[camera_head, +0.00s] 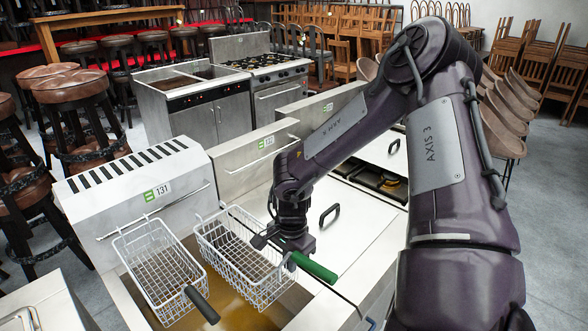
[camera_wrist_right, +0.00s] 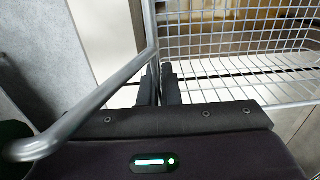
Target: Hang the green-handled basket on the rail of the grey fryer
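The green-handled basket (camera_head: 233,262) is an empty wire basket over the right part of the fryer's amber vat. Its green grip (camera_head: 313,268) points to the lower right. My right gripper (camera_head: 286,243) is at the basket's handle end. In the right wrist view, its dark fingers (camera_wrist_right: 159,84) are close together around a metal rod of the handle, with the basket mesh (camera_wrist_right: 235,45) beyond. The grey fryer (camera_head: 132,181), labelled 131, has a thin rail (camera_head: 152,211) across its front panel. The basket's back edge is below and right of the rail, apparently apart from it. My left gripper is out of view.
A black-handled wire basket (camera_head: 160,268) sits left of the green-handled one, its back edge near the rail. Amber oil (camera_head: 205,318) shows below both. A lid with a black handle (camera_head: 329,214) lies to the right. Another back panel (camera_head: 256,158) stands behind.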

